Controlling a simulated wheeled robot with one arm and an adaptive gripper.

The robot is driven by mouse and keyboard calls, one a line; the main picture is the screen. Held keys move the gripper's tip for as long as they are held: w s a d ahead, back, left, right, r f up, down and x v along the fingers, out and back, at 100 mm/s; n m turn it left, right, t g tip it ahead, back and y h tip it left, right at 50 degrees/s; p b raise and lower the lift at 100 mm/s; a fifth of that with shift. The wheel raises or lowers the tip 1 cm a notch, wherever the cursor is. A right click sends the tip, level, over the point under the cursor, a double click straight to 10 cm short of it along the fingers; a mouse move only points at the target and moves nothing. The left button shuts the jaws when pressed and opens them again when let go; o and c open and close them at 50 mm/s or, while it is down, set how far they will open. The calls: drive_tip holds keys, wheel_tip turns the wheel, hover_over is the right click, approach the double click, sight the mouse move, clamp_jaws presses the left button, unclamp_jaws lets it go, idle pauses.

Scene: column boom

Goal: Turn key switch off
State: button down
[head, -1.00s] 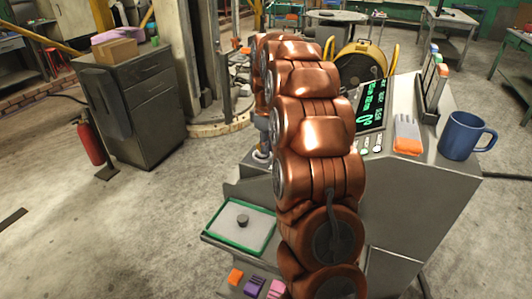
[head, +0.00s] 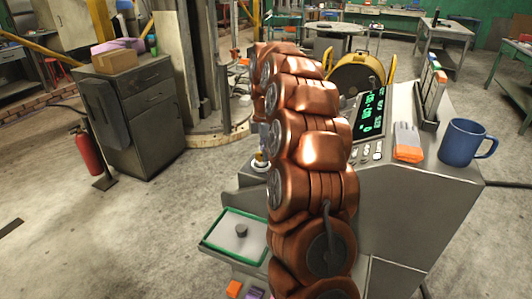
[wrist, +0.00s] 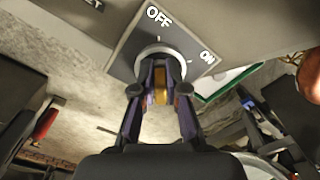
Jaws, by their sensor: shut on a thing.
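The key switch (wrist: 142,58) shows in the wrist view as a dark square plate with OFF at the top and ON at the right, and a pale round collar in its middle. My gripper (wrist: 160,88) is at the collar, its two fingers closed on the key (wrist: 160,92), of which a brassy strip shows between them. The fingers hide most of the key, so I cannot tell exactly which mark it points to. In the head view my copper arm covers the switch and the gripper.
The grey console (head: 400,210) carries a lit green display (head: 372,112), gloves (head: 407,142) and a blue mug (head: 462,142). A green-edged tray (head: 222,252) sticks out low at its left. A grey cabinet (head: 140,110) and red extinguisher (head: 88,152) stand left; open floor lies between.

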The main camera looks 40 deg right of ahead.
idle(0.5)
drive_tip(key=c, duration=1.2)
unclamp_jaws()
wheel_tip(320, 180, up, 12)
